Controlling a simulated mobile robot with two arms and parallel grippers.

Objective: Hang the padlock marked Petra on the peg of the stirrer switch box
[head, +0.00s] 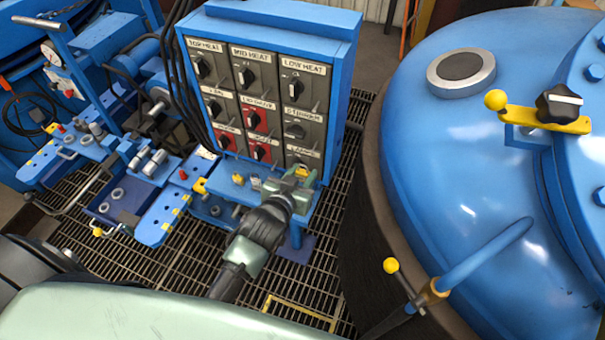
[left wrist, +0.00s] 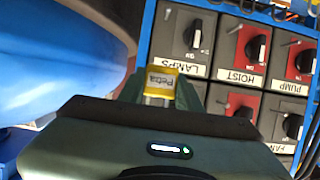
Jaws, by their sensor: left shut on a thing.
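My left gripper (head: 298,178) is in front of the lower right of the switch panel, below the lamps switch box (head: 302,158). It is shut on the padlock marked Petra, whose yellow label (left wrist: 161,82) shows upside down in the left wrist view between the fingers. In the head view the padlock is mostly hidden at the fingertips. The stirrer switch box (head: 299,127) is in the right column, middle row, above the lamps box. Its peg is too small to make out clearly. My right gripper is not in view.
A blue shelf (head: 222,188) under the panel holds small yellow items (head: 238,179). The big blue furnace vessel (head: 440,140) stands close on the right. Benches with fittings (head: 150,225) are at the left. Black cables (head: 177,75) hang along the panel's left side.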

